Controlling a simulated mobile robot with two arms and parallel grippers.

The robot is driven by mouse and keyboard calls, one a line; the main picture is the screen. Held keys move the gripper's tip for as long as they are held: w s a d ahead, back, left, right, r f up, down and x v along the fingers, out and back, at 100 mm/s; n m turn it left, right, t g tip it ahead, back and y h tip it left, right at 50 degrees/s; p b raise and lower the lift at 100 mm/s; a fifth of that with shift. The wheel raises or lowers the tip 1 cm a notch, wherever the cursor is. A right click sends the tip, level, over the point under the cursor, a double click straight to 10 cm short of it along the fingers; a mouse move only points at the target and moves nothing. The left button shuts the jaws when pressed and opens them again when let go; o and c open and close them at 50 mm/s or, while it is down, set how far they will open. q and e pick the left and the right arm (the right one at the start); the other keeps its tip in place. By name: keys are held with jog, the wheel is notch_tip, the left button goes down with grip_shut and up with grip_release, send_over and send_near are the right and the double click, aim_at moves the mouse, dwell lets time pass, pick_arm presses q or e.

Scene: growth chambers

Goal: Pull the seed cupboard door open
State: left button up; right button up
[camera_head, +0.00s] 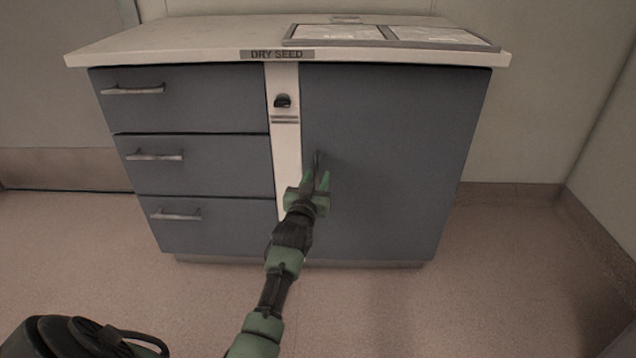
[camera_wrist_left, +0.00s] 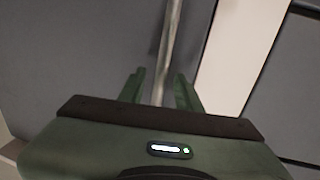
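The seed cupboard door (camera_head: 400,140) is the wide blue-grey panel on the right of the cabinet, under the "DRY SEED" label (camera_head: 277,54). It looks shut, flush with the cabinet front. My left gripper (camera_head: 318,178) is at the left side of this door. In the left wrist view, the door's metal bar handle (camera_wrist_left: 171,35) runs down between the two fingers of my left gripper (camera_wrist_left: 161,82). The fingers are apart, with a gap showing on each side of the bar. In the head view the gripper mostly hides the handle. My right gripper is not in view.
Drawers with bar handles (camera_head: 155,157) fill the cabinet's left side. A pale strip with a black latch or lock (camera_head: 283,101) stands between drawers and door. Framed panels (camera_head: 390,36) lie on the worktop (camera_head: 200,38). The floor (camera_head: 480,280) before the door is clear.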

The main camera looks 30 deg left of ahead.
pick_arm(q)
jog(key=shift+w+a, duration=0.15)
jog(key=shift+w, duration=0.2)
grip_shut()
dwell(1.2)
